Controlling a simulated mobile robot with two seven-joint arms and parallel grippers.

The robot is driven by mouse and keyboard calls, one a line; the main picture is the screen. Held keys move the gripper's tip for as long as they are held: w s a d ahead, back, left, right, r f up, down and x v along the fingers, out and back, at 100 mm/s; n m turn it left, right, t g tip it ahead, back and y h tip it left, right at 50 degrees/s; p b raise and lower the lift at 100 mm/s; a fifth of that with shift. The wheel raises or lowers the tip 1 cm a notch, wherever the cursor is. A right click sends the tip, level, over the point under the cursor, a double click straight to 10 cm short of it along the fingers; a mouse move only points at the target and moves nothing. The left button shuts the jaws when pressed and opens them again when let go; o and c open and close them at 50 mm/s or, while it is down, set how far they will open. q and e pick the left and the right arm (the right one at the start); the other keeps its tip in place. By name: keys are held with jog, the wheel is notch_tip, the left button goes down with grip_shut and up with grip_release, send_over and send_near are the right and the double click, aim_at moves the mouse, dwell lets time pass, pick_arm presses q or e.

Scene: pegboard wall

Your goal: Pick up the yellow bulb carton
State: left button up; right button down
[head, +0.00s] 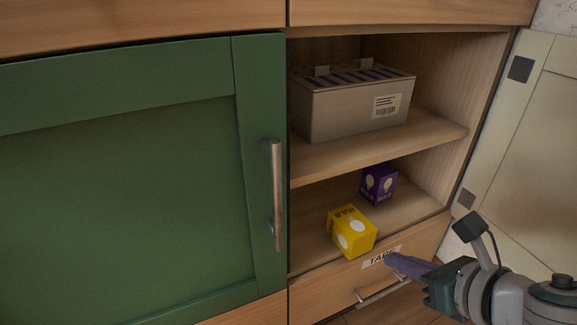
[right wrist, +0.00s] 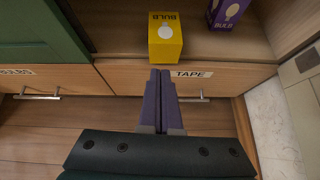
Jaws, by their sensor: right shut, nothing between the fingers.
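The yellow bulb carton (head: 352,232) sits on the lower shelf of the open cabinet, near its front edge, turned at an angle. It also shows at the top of the right wrist view (right wrist: 165,40). My right gripper (head: 389,259) is shut and empty, outside the cabinet in front of the drawer labelled TAPE. In the right wrist view its closed fingers (right wrist: 160,72) point toward the carton, just short of it and apart from it. My left gripper is in neither view.
A purple bulb carton (head: 379,184) stands behind and right of the yellow one. A grey slotted box (head: 350,105) is on the upper shelf (head: 400,146). A green door (head: 130,190) covers the left side; a pale open door (head: 530,150) stands right. The TAPE drawer handle (head: 383,293) sticks out below.

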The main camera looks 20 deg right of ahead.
aim_at(349, 219)
jog(key=w+b, duration=0.1)
jog(key=w, duration=0.3)
jog(key=w+b, duration=0.1)
jog(key=w, duration=0.3)
jog(key=w+b, duration=0.2)
jog(key=w, duration=0.2)
jog(key=shift+a+f, duration=0.1)
jog(key=shift+a, duration=0.15)
jog(key=shift+w+f+b, duration=0.1)
jog(key=shift+f+b, duration=0.25)
jog(key=shift+b, duration=0.1)
jog(key=shift+f, duration=0.2)
jog(key=shift+f+b, duration=0.2)
jog(key=shift+b, duration=0.1)
jog(key=shift+s, duration=0.2)
